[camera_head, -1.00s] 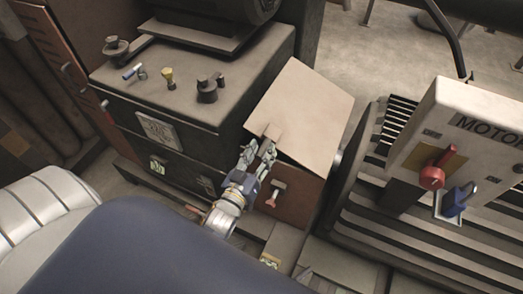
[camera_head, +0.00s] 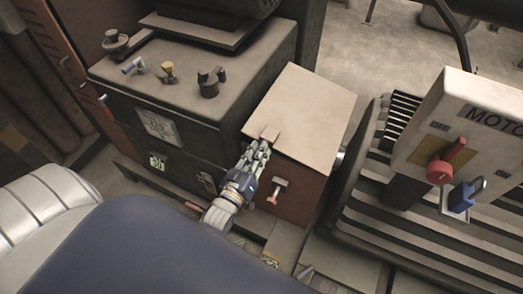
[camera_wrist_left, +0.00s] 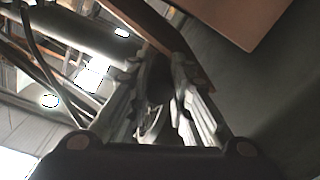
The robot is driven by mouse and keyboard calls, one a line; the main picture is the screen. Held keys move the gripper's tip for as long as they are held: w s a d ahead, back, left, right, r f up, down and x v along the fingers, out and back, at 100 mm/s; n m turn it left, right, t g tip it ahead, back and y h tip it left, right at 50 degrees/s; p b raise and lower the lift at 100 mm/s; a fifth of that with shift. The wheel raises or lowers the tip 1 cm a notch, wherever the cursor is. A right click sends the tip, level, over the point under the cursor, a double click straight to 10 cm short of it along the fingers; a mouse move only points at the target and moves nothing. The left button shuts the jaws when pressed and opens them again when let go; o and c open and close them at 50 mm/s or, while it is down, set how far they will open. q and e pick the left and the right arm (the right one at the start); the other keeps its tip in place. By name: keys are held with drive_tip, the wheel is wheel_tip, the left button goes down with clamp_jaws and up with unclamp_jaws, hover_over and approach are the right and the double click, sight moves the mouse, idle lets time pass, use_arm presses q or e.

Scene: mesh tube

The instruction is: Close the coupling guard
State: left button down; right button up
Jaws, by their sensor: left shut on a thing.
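The coupling guard is a brown box (camera_head: 307,190) with a tan lid (camera_head: 303,112) on top. The lid lies down on the box, its edges close along the box's top edges; any small gap is too fine to tell. A small tab (camera_head: 270,133) stands out at the lid's near left edge. My left gripper (camera_head: 262,146) is at this tab, its fingers close together and shut on it. In the left wrist view the fingers (camera_wrist_left: 160,80) show from behind, with a brown panel of the guard (camera_wrist_left: 235,18) above them. My right gripper is not in view.
A dark machine block (camera_head: 165,95) with small fittings on top stands directly left. A motor switch box (camera_head: 470,125) with red and blue handles stands right, over a ribbed housing (camera_head: 365,222).

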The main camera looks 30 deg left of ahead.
use_arm(q)
wheel_tip(320, 180, down, 5)
drive_tip(key=shift+s+a+f+n+b, duration=0.1)
drive_tip(key=shift+s+a+n+b, duration=0.05)
drive_tip(key=shift+n+b, duration=0.9)
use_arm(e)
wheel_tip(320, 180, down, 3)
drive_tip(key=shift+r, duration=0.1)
use_arm(q)
drive_tip(key=c, duration=1.5)
unclamp_jaws()
drive_tip(key=shift+f, duration=0.1)
drive_tip(key=shift+o, duration=0.2)
drive_tip(key=shift+r, duration=0.2)
drive_tip(key=s, duration=1.1)
drive_tip(key=shift+s+d, duration=0.35)
drive_tip(key=shift+s, duration=0.05)
drive_tip(key=shift+f, duration=0.1)
